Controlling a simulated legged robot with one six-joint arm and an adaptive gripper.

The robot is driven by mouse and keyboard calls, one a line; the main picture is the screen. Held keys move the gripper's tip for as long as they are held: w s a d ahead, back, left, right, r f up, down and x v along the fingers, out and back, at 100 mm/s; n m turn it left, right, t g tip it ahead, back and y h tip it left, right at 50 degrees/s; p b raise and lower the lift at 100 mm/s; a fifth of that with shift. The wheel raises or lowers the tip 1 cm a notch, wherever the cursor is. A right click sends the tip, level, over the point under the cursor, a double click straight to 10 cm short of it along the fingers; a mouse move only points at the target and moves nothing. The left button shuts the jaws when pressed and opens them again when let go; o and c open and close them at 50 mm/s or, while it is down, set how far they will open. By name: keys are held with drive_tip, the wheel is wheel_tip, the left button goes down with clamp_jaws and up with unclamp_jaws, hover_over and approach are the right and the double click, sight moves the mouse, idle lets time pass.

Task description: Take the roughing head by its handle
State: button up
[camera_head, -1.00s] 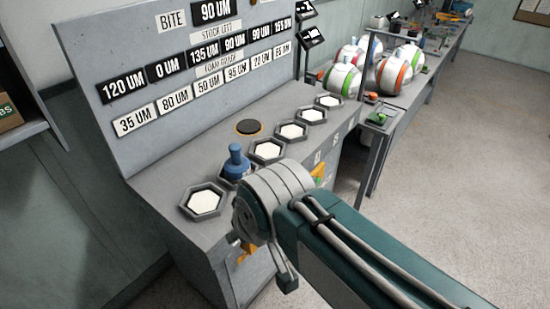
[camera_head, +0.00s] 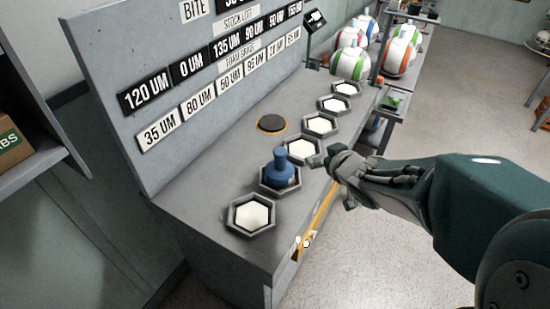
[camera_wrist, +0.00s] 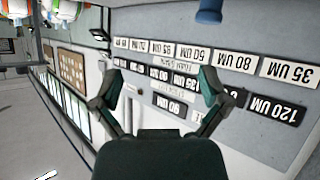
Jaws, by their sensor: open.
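A blue tool with a round-topped upright handle (camera_head: 283,162) sits in a hexagonal socket on the grey counter. It is the only headed tool I see in a socket, so I take it for the roughing head. My gripper (camera_head: 331,176) is open and empty, to the right of the tool, by the counter's front edge and apart from it. In the wrist view my two fingers are spread (camera_wrist: 158,85), with the upside-down label panel behind them. A blue part (camera_wrist: 209,10), seemingly the tool, shows at that view's top edge, outside the fingers.
Several hexagonal sockets with white pads stand in a row, one in front of the tool (camera_head: 251,216) and others behind. A dark round disc (camera_head: 271,124) lies near the upright label panel (camera_head: 110,60). Striped balls (camera_head: 351,62) stand beyond the counter.

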sight(284, 154)
drive_tip(key=w+a+f+y, duration=0.1)
drive_tip(key=a, duration=0.1)
drive_tip(key=w+a+f+n+y, duration=0.1)
drive_tip(key=a+f+y, duration=0.1)
drive_tip(key=a, duration=0.1)
drive_tip(key=w+a+f+n+y, duration=0.1)
drive_tip(key=w+a+f, duration=0.1)
drive_tip(key=shift+w+a+f+g+y, duration=0.1)
drive_tip(key=shift+a+f+g+y, duration=0.1)
drive_tip(key=shift+f+g+y, duration=0.15)
drive_tip(key=shift+w, duration=0.45)
drive_tip(key=x, duration=0.4)
drive_tip(key=shift+w+d+f, duration=0.1)
drive_tip(key=shift+w+d, duration=0.05)
drive_tip(key=shift+w, duration=0.1)
drive_tip(key=shift+w+a, duration=0.1)
drive_tip(key=shift+a, duration=0.2)
drive_tip(key=shift+d, duration=0.2)
clamp_jaws()
